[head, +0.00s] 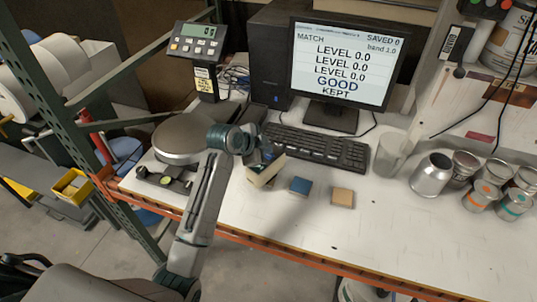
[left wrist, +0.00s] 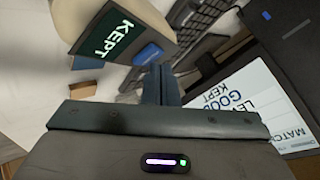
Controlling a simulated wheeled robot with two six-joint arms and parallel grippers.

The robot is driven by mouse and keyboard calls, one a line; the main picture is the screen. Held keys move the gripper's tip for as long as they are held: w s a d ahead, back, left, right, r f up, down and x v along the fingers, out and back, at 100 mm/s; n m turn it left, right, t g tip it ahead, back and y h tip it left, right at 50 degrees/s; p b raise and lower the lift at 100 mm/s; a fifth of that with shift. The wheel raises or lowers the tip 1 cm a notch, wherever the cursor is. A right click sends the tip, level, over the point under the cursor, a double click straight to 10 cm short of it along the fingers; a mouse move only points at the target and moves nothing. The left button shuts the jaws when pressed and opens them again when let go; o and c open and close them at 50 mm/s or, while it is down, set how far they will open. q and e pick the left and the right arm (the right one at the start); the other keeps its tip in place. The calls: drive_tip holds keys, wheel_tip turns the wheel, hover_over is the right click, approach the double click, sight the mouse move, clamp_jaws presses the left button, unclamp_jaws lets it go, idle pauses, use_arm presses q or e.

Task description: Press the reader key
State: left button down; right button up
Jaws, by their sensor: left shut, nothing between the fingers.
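The reader (head: 264,174) is a small beige box on the white bench, in front of the keyboard. In the left wrist view the reader (left wrist: 165,18) has a dark green display with the word KEPT and a blue key (left wrist: 147,54) on its body. My left gripper (head: 268,153) is shut and empty, right above and behind the reader. In the left wrist view its fingertips (left wrist: 160,70) are close beside the blue key; I cannot tell whether they touch it. The monitor (head: 343,63) reads LEVEL 0.0 on several lines, GOOD, KEPT and SAVED 0. My right gripper is not in view.
A blue block (head: 300,186) and a tan block (head: 342,197) lie right of the reader. The keyboard (head: 317,147) is behind it. A scale with a round pan (head: 184,136) stands left. A clear beaker (head: 394,152) and several metal cans (head: 431,175) stand right.

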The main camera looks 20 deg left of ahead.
sight(266, 156)
use_arm(q)
drive_tip(key=shift+f, duration=0.35)
idle(0.3)
drive_tip(key=shift+r, duration=0.1)
drive_tip(key=shift+r+p, duration=0.7)
drive_tip(key=shift+p, duration=0.15)
wheel_tip(266, 156, up, 3)
drive_tip(key=shift+f+p, duration=0.1)
drive_tip(key=shift+p, duration=1)
drive_tip(key=shift+r, duration=1.05)
